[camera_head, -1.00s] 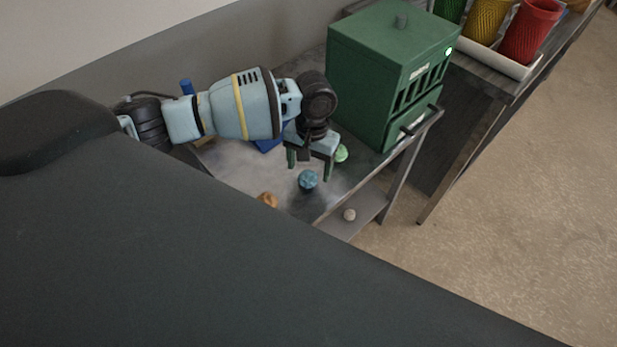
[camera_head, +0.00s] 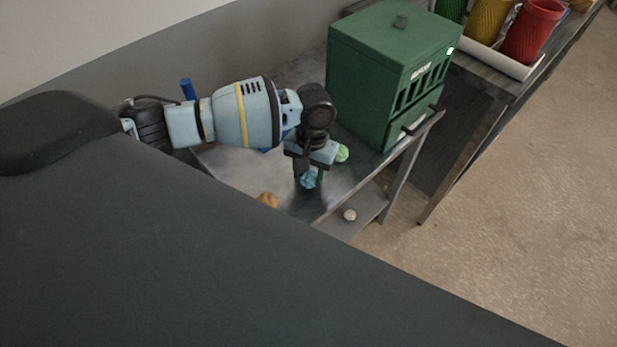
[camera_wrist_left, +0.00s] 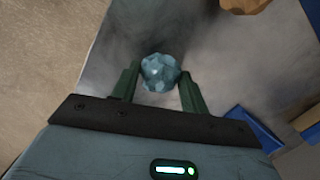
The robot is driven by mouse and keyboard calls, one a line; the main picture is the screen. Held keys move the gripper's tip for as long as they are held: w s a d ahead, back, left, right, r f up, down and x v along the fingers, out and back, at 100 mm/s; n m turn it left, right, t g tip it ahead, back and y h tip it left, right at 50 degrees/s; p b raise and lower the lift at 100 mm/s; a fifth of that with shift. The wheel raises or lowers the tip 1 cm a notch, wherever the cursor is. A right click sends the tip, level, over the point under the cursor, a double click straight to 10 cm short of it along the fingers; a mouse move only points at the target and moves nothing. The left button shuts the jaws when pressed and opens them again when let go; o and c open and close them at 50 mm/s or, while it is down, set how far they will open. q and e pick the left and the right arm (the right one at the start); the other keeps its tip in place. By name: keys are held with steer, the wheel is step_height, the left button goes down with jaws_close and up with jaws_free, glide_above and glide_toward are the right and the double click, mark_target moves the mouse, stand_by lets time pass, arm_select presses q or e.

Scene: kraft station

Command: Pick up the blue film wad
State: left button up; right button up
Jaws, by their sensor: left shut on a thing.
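The blue film wad (camera_head: 308,180) is a small crumpled ball at the metal table, near its front edge. My left gripper (camera_head: 309,177) comes down over it from above, with its green fingers on either side. In the left wrist view the wad (camera_wrist_left: 160,72) sits between the two fingertips of the gripper (camera_wrist_left: 160,84), which is shut on it. Whether the wad still touches the table top is hard to tell. My right gripper is not in view.
A green slatted box (camera_head: 385,75) stands behind, to the right. A pale ball (camera_head: 350,215) is on the lower shelf. A blue object (camera_wrist_left: 252,128) shows in the wrist view.

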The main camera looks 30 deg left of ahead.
mark_target(309, 178)
arm_select(q)
steer(key=shift+r, duration=0.1)
steer(key=shift+r, duration=0.4)
steer(key=r, duration=0.2)
steer(key=shift+s+d+r, duration=0.3)
steer(key=shift+s+r, duration=0.05)
steer(key=shift+r, duration=0.05)
steer(key=s+d, duration=0.3)
steer(key=s, duration=0.1)
steer(key=s+d+p, duration=0.1)
steer(key=s+d, duration=0.2)
steer(key=s+d+r+p, duration=0.1)
steer(key=s+d, duration=0.2)
steer(key=s, duration=0.1)
steer(key=shift+s+d+r, duration=0.1)
steer(key=shift+s+d, duration=0.2)
steer(key=shift+d, duration=0.1)
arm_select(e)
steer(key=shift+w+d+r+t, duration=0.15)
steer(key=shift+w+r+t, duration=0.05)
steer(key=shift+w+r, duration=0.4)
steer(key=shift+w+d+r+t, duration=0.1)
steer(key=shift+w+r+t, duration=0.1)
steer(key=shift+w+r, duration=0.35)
